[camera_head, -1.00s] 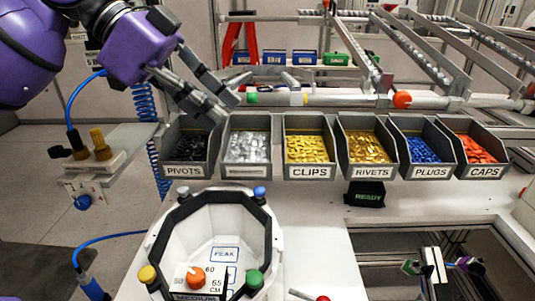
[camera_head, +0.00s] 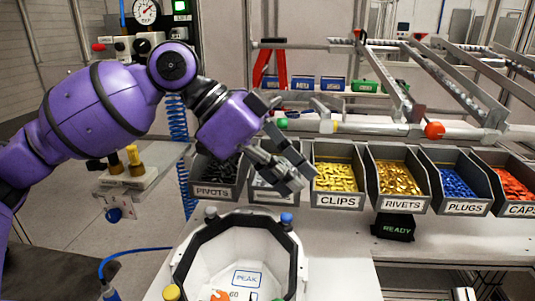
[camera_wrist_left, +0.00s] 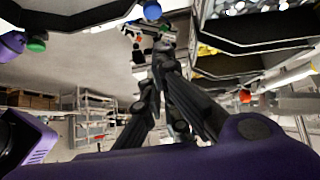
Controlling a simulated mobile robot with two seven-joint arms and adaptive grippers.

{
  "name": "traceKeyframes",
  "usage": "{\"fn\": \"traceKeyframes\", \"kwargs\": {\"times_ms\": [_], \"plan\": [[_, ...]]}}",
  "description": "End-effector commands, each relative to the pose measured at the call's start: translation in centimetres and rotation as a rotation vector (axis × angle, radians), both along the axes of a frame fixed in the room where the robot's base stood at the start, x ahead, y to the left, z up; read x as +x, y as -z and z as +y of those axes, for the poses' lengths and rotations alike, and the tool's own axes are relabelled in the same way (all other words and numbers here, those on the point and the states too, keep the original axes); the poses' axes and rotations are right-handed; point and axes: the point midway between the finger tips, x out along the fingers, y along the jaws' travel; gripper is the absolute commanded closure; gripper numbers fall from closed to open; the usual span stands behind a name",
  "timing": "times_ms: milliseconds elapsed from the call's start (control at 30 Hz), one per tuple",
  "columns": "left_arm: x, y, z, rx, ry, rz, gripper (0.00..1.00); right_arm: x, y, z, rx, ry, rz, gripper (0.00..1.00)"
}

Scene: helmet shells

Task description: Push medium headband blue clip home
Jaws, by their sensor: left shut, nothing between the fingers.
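The medium headband (camera_head: 298,252) is a black octagonal ring on a white shell, low in the head view and cut by the bottom edge. Its blue clip (camera_head: 286,218) sits at the far right corner. The blue clip also shows at the top of the left wrist view (camera_wrist_left: 152,10). My left gripper (camera_head: 296,182) is shut and empty. In the head view its fingertips appear just above the blue clip, apart from it, in front of the bins. The fingers also fill the middle of the left wrist view (camera_wrist_left: 164,50). I cannot tell how fully the clip is seated.
A grey clip (camera_head: 210,212) and a yellow clip (camera_head: 171,292) sit at other corners. Behind stands a row of bins, including clips (camera_head: 338,202) and rivets (camera_head: 394,207). A black READY sign (camera_head: 393,229) lies before them. The white bench right of the shell is clear.

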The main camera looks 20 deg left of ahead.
Motion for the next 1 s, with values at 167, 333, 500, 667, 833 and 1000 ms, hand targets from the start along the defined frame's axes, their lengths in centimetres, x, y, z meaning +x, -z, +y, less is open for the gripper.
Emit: {"fn": "traceKeyframes", "kwargs": {"times_ms": [167, 333, 500, 667, 833, 1000], "plan": [[-0.1, 2.7, 0.3, 0.003, -0.004, 0.004, 1.00, 0.2, 0.0, 0.0, 0.000, 0.000, -0.003, 0.60], [-0.1, 3.5, 0.3, 0.002, -0.004, 0.001, 1.00, 0.2, 0.0, 0.0, -0.001, -0.001, -0.004, 0.60], [0.0, 3.6, 0.3, 0.002, -0.004, 0.000, 1.00, 0.2, 0.0, 0.0, -0.001, -0.001, -0.004, 0.60], [0.0, 3.6, 0.3, 0.002, -0.003, 0.001, 1.00, 0.2, -0.1, 0.0, -0.001, -0.001, -0.004, 0.60], [-0.1, 4.1, 0.2, -0.001, -0.001, -0.002, 1.00, 1.2, -1.6, 0.1, 0.003, -0.001, -0.024, 0.60], [-0.1, 5.4, 0.3, 0.001, -0.003, -0.001, 1.00, 1.1, -2.2, 0.5, 0.009, -0.007, -0.020, 0.60]]}}
